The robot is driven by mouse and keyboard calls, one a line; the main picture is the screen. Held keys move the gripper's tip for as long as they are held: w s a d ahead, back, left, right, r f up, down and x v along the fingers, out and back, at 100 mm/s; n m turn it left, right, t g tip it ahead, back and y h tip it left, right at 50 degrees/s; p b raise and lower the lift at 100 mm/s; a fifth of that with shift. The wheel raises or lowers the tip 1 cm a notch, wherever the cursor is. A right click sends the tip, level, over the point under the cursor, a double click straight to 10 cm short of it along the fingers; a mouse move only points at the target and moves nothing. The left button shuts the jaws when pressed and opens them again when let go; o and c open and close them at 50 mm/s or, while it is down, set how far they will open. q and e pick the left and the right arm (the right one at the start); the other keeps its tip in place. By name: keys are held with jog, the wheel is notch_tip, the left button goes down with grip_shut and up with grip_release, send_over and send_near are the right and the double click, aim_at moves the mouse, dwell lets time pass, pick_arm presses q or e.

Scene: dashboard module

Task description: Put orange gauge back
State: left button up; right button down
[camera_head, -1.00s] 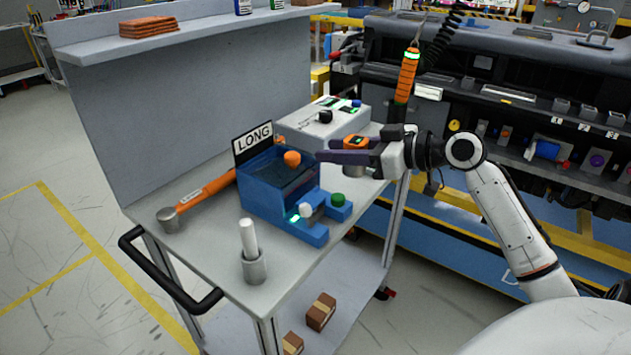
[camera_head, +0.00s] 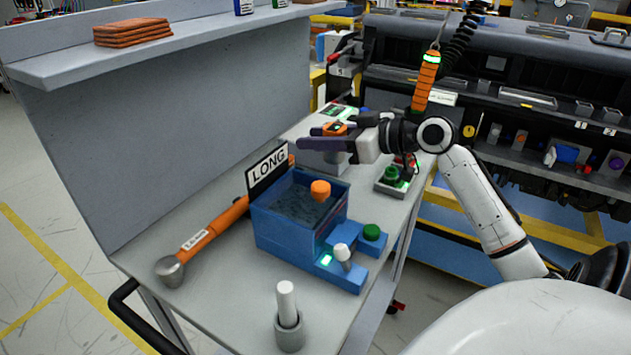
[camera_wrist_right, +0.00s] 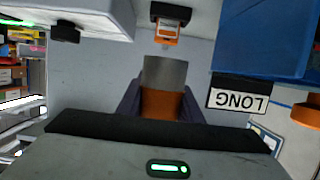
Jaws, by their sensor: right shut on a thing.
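The orange gauge (camera_head: 334,128) is held between the dark fingers of my right gripper (camera_head: 322,139), which is shut on it. In the right wrist view the gauge (camera_wrist_right: 162,104) shows an orange body and a grey cylindrical part between the fingers. The gripper is above the far part of the cart, over a white box (camera_head: 322,165) and behind the blue box's LONG sign (camera_head: 268,170). It hides part of the white box. My left gripper is not in view.
A blue box (camera_head: 285,235) with an orange knob (camera_head: 320,188) stands mid-cart. An orange-handled tool (camera_head: 215,228) lies left of it. A grey holder with a white rod (camera_head: 287,315) stands in front. A green-button box (camera_head: 393,177) sits by the right edge.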

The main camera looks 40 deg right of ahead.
jog(key=f, duration=0.5)
jog(key=shift+s+f, duration=0.1)
jog(key=shift+s, duration=0.2)
notch_tip(320, 180, down, 4)
jog(key=shift+r, duration=0.2)
pick_arm(q)
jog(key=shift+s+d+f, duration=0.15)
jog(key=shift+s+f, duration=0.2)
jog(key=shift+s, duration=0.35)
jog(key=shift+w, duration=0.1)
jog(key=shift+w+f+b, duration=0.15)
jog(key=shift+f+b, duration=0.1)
jog(key=shift+b, duration=0.45)
pick_arm(e)
jog(key=shift+f, duration=0.4)
